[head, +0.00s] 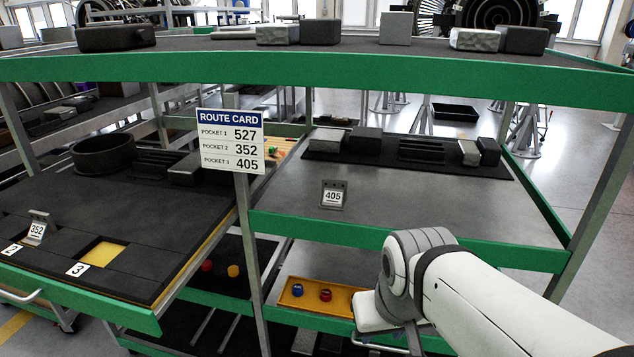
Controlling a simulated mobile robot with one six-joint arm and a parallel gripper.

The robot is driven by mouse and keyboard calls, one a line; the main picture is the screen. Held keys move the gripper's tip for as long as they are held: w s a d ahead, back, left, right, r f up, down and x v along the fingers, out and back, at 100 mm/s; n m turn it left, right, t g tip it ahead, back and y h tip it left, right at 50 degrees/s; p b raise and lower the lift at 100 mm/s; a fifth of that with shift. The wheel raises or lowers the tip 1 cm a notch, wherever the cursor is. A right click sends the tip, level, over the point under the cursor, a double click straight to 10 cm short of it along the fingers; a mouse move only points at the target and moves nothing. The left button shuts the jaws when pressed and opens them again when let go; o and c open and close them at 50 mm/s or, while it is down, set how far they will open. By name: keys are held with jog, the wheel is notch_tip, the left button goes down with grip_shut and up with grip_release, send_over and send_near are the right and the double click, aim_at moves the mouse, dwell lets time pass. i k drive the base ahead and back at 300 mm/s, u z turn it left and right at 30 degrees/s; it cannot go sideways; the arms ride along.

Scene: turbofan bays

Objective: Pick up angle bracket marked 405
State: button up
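The angle bracket marked 405 (333,196) stands on the grey middle shelf (420,205) of the green-edged rack, left of the shelf's centre, with its label facing me. A second bracket marked 352 (37,229) stands in the dark pocket tray (150,255) at the left, by the label 2. The pocket by the label 3 shows a bare yellow floor (104,254). My white arm comes in from the lower right. Its end, with my gripper (385,341), is low in front of the shelf's green edge, below and right of bracket 405.
A route card (231,141) on the post lists pocket 1 527, pocket 2 352, pocket 3 405. A dark foam mat with blocks (408,155) lies behind bracket 405. The top shelf (300,68) overhangs. A yellow tray (322,296) sits below. The shelf around the bracket is clear.

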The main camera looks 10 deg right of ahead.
aim_at(334, 192)
jog(key=i, duration=0.85)
